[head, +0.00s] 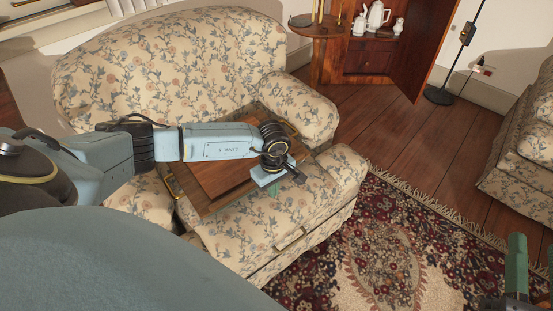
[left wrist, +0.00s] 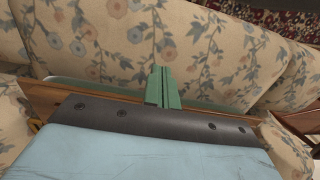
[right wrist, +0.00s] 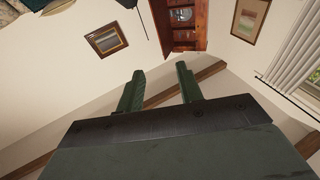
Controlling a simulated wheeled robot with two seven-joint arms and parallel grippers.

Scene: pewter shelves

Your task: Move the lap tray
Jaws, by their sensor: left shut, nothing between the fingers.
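The lap tray (head: 220,178), a brown wooden tray with brass-coloured handles, lies on the seat of a flowered sofa. My left arm crosses above it and hides its middle. My left gripper (head: 274,189) is over the tray's front right part, its green fingers pointing down. In the left wrist view the fingers (left wrist: 163,88) are closed together with nothing between them. I cannot tell whether they touch the tray. My right gripper (right wrist: 158,88) is open and empty in the right wrist view, facing walls and a cabinet. Part of it shows at the head view's lower right corner.
The flowered sofa (head: 165,60) has a back and arms around the tray. A patterned rug (head: 400,250) covers the floor in front. A round side table (head: 318,30) stands behind, beside a wooden cabinet (head: 370,60). Another flowered seat (head: 525,150) is at right.

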